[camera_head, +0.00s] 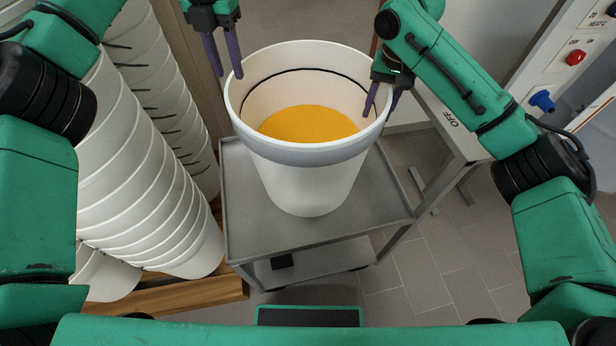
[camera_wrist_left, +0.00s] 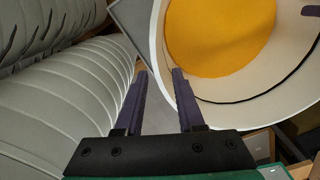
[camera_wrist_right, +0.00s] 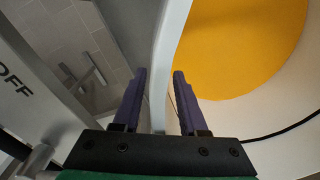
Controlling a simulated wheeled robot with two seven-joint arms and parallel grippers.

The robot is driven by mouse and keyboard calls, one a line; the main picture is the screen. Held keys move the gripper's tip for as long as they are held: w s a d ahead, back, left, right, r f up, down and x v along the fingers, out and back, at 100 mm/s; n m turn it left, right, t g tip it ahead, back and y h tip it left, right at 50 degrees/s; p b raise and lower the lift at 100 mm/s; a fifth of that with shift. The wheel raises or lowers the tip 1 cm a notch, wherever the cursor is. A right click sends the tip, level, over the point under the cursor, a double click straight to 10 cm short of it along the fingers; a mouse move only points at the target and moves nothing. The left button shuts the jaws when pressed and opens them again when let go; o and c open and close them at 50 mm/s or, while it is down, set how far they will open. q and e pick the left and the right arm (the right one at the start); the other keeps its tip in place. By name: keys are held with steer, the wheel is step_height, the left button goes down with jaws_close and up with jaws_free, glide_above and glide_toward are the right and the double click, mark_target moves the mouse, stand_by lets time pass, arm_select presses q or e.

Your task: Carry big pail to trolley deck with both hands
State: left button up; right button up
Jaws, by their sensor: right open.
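The big white pail (camera_head: 310,185) stands upright on the grey trolley deck (camera_head: 245,225), with orange-yellow contents inside. My left gripper (camera_head: 226,74) is open at the left back of the pail. In the left wrist view its fingers (camera_wrist_left: 162,72) are apart with nothing clamped, and the pail's rim (camera_wrist_left: 157,45) shows by the right fingertip. My right gripper (camera_head: 380,112) is open at the right side of the rim. In the right wrist view the pail's wall (camera_wrist_right: 162,75) runs between its parted fingers (camera_wrist_right: 160,72).
Tall stacks of white pails (camera_head: 150,200) lean at the left, close to the trolley, on a wooden pallet (camera_head: 200,288). A panel with a red knob (camera_head: 576,57) and an OFF label (camera_head: 450,125) is at the right.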

steer(key=shift+r, duration=0.1)
arm_select(q)
step_height(320, 180, up, 6)
steer(key=shift+r, duration=0.25)
arm_select(e)
step_height(320, 180, up, 12)
steer(key=d, duration=0.1)
steer(key=shift+s, duration=0.15)
